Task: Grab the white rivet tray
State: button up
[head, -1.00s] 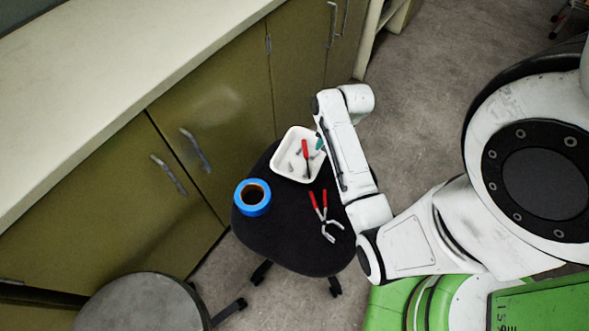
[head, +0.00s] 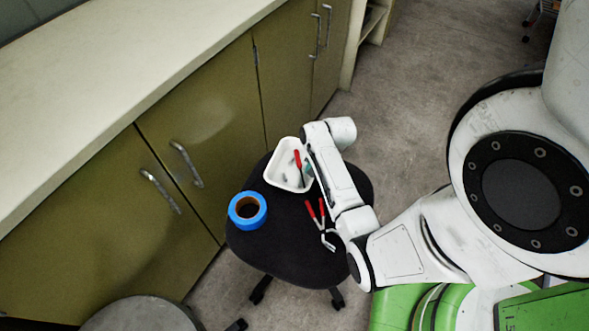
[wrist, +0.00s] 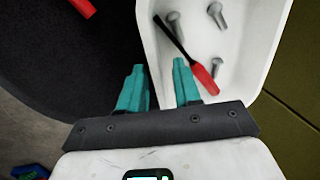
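The white rivet tray (head: 276,168) sits on the black seat of a stool in the head view, its right side partly hidden by my arm. In the wrist view the tray (wrist: 243,60) holds several grey rivets (wrist: 215,14) and a red-and-black handled tool (wrist: 205,78). My gripper (wrist: 158,66) has two teal fingers spread apart at the tray's near left wall. One finger is outside the wall and the other is over the inside. The wall shows between them with gaps, so the gripper looks open. Contact with the wall cannot be told.
A blue tape roll (head: 247,210) and red-handled pliers (head: 320,222) lie on the black seat (head: 290,250) beside the tray. Olive cabinets (head: 205,130) stand close behind. A round grey stool (head: 140,315) is at the lower left. Open floor (head: 430,80) lies to the right.

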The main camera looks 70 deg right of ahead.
jog(key=shift+x, duration=1)
grip_shut()
